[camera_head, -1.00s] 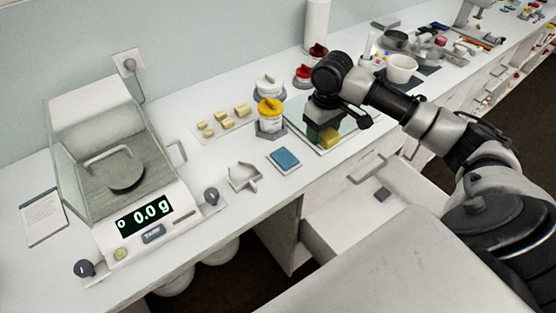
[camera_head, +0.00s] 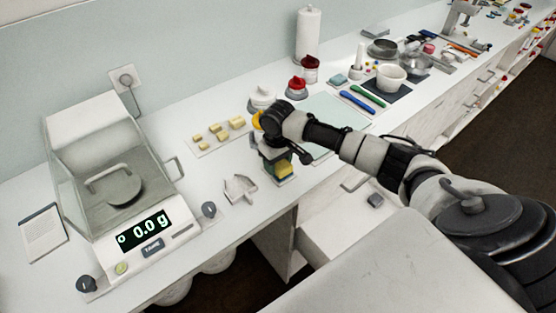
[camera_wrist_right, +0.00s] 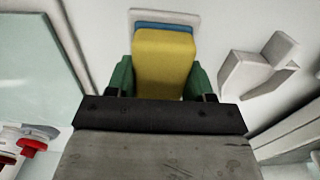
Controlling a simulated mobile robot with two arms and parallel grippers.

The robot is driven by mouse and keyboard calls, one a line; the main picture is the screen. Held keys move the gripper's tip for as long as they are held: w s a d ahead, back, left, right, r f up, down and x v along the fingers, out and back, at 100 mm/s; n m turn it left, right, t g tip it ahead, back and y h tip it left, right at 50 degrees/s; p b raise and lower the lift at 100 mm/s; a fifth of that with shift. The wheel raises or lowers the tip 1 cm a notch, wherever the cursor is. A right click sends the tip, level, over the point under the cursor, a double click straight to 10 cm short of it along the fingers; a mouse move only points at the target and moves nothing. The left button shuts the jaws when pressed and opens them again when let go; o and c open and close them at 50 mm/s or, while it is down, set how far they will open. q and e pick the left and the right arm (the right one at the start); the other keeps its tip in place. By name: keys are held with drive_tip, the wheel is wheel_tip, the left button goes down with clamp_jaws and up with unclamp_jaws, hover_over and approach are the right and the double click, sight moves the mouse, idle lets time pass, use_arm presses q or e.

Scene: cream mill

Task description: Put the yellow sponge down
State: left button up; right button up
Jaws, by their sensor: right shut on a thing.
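My right gripper (camera_head: 278,170) points down above the worktop, just right of the white scoop (camera_head: 240,188). It is shut on the yellow sponge (camera_head: 286,169), a block that also shows between the green fingers in the right wrist view (camera_wrist_right: 164,62). A blue pad on a pale holder (camera_wrist_right: 166,15) shows just past the sponge's far end in the wrist view. In the head view that pad is hidden behind the gripper and sponge. I cannot tell whether the sponge touches it. My left gripper is not in view.
A balance (camera_head: 120,190) reading 0.0 g stands at left. Yellowish cubes (camera_head: 220,132) lie on a sheet behind the gripper. A pale glass plate (camera_head: 330,112), blue and green spatulas (camera_head: 358,102) and a white mortar (camera_head: 393,77) are to the right. An open drawer (camera_head: 340,220) is below the counter.

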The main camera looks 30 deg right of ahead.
drive_tip(key=shift+f, duration=0.2)
drive_tip(key=o, duration=0.9)
wheel_tip(320, 180, up, 12)
drive_tip(key=b, duration=0.1)
drive_tip(key=shift+r, duration=0.2)
